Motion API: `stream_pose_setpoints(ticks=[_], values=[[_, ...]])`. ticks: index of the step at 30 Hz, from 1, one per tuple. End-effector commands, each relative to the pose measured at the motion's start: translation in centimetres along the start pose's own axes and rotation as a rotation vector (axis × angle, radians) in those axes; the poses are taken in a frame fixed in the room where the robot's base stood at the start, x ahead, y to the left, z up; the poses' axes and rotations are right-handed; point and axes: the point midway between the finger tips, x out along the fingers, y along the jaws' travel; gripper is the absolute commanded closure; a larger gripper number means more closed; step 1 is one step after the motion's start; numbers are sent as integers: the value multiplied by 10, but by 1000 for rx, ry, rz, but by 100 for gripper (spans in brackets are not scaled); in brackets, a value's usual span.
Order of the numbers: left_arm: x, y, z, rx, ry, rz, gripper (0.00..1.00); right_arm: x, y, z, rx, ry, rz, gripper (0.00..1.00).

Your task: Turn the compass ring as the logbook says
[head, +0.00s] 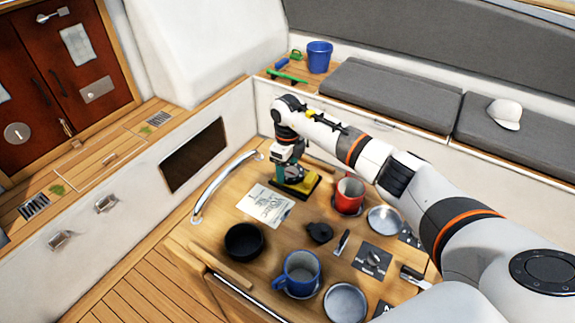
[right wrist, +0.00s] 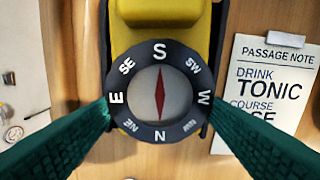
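The compass has a yellow body (right wrist: 158,12) and a dark ring (right wrist: 160,136) with white letters. In the right wrist view S is at the top, E left, W right and N at the bottom; the red needle stands upright. My right gripper (right wrist: 158,104) has its green fingertips against the ring's E and W sides. In the head view the right gripper (head: 288,174) is over the compass (head: 305,187). The passage note (right wrist: 264,90) lies right of the compass and reads "DRINK TONIC" and "COURSE"; a finger covers part of the course word, leaving "SE" visible. My left gripper is out of view.
On the table stand a red mug (head: 349,194), a blue mug (head: 299,271), a black bowl (head: 243,242) and metal dishes (head: 384,219). The paper note (head: 264,205) lies between the compass and the black bowl. A metal rail (head: 213,190) edges the table's left.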

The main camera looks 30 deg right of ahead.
Motion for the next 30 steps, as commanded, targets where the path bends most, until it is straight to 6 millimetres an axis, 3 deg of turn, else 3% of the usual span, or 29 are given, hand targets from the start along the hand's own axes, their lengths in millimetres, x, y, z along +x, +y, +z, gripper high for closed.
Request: stream_pose_setpoints(ticks=[8, 14, 30], values=[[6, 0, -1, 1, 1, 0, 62, 0, 0, 0, -29, 1, 2, 55], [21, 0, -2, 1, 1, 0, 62, 3, 0, 0, -125, 1, 4, 55], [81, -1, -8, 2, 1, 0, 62, 4, -6, 2, -612, 1, 4, 55]])
